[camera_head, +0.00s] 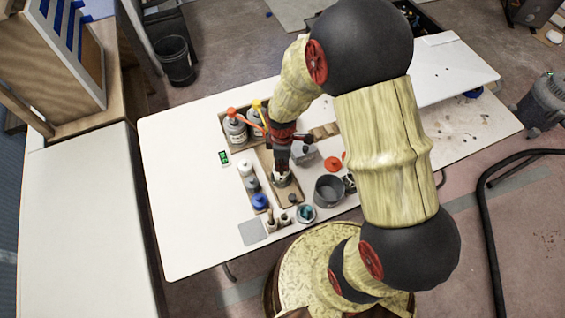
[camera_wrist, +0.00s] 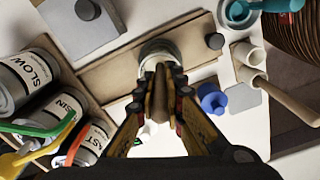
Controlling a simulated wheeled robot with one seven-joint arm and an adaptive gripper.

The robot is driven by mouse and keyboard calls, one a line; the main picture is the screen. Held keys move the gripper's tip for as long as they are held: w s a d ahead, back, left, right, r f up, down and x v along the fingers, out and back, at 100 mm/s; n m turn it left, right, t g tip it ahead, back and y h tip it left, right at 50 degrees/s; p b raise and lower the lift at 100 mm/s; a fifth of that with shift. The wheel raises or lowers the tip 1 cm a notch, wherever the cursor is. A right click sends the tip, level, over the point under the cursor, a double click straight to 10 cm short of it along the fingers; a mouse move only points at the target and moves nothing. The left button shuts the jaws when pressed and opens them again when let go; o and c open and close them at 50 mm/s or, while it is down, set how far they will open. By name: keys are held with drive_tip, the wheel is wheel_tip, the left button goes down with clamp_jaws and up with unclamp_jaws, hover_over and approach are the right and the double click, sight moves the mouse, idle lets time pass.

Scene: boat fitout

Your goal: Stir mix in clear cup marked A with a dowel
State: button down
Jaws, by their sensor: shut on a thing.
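My gripper (camera_head: 282,168) points down over a clear cup (camera_head: 283,181) on a brown wooden board (camera_head: 264,162) on the table. In the wrist view my gripper (camera_wrist: 165,80) is shut on a pale wooden dowel (camera_wrist: 159,78), seen nearly end-on. The cup's rim (camera_wrist: 158,46) shows just beyond the fingertips, around the dowel's far end. How deep the dowel reaches in the cup, the mix itself and any letter A are hidden from me.
A blue-capped item (camera_head: 260,202), a dark grey pot (camera_head: 328,190) and small holders stand close around the board. The table's left part (camera_head: 180,200) is clear.

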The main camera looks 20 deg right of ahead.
drive_tip(key=shift+r, duration=0.15)
drive_tip(key=shift+r+p, duration=3)
drive_tip(key=shift+r, duration=0.85)
drive_tip(key=shift+r+p, duration=1.5)
drive_tip(key=shift+r, duration=0.45)
